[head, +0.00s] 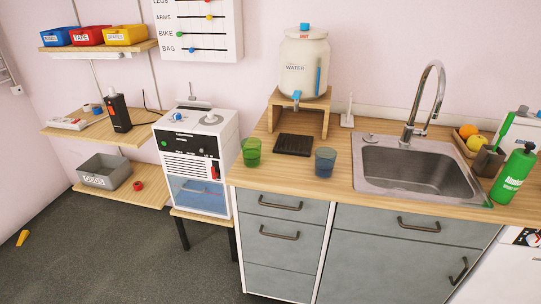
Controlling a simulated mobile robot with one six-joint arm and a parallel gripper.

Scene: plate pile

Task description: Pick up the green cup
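The green cup (251,153) is a translucent tumbler standing upright on the left end of the wooden counter (343,185). It is close to the counter's left edge, beside the white appliance. A similar blue cup (324,162) stands to its right on the same counter, with a black drip tray between and behind them. Nothing touches the green cup that I can see. My gripper does not show in the head view.
A water dispenser (304,64) on a wooden stand is behind the black tray (293,144). A steel sink (416,165) with a tall tap (424,105) is at right. A green bottle (513,175) stands right of it. The white appliance (196,157) is left of the counter; grey floor is open in front.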

